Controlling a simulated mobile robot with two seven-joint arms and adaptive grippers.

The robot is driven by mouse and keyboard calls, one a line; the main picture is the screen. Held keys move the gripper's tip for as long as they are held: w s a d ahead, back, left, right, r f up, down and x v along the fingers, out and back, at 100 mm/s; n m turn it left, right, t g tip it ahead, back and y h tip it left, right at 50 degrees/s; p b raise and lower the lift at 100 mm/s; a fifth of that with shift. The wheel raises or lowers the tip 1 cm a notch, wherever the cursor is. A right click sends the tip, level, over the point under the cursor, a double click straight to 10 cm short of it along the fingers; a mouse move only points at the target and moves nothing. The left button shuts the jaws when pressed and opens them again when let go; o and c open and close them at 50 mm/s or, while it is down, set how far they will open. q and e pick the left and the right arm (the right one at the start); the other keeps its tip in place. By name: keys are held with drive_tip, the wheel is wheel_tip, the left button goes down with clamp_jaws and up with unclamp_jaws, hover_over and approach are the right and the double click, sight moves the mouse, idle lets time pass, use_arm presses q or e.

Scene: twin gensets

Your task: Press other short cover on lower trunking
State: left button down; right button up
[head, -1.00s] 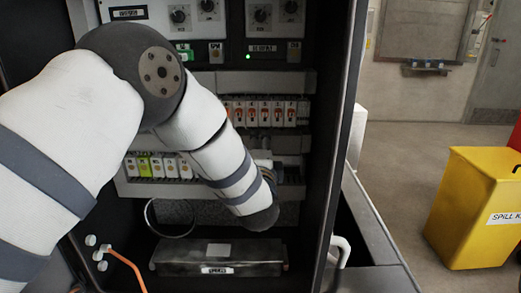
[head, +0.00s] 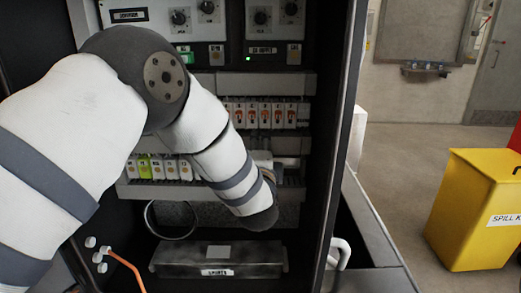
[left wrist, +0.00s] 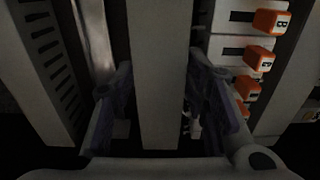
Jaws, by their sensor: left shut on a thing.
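My left arm reaches into the open cabinet. In the head view its wrist (head: 255,200) covers most of the gripper and the work in front of it. In the left wrist view my left gripper (left wrist: 163,110) has its two fingers on either side of a long flat grey cover (left wrist: 160,50) and is shut on it. Slotted grey trunking (left wrist: 43,55) runs beside the cover on the left. In the head view the lower trunking (head: 148,190) shows under the lower device row, its right part behind my arm. I cannot tell whether the cover touches the trunking. My right gripper is not in view.
Orange-marked devices (left wrist: 258,58) stand close to the right finger. A lower row of devices (head: 160,168) sits left of my forearm. A dark box (head: 215,258) lies below. The cabinet's right side (head: 340,130) edges the space. A yellow spill bin (head: 485,210) stands outside.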

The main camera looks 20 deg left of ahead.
use_arm(q)
drive_tip(key=shift+w, duration=0.15)
idle(0.3)
drive_tip(key=c, duration=0.9)
unclamp_jaws()
drive_tip(key=shift+o, duration=0.2)
drive_tip(key=shift+r, duration=0.1)
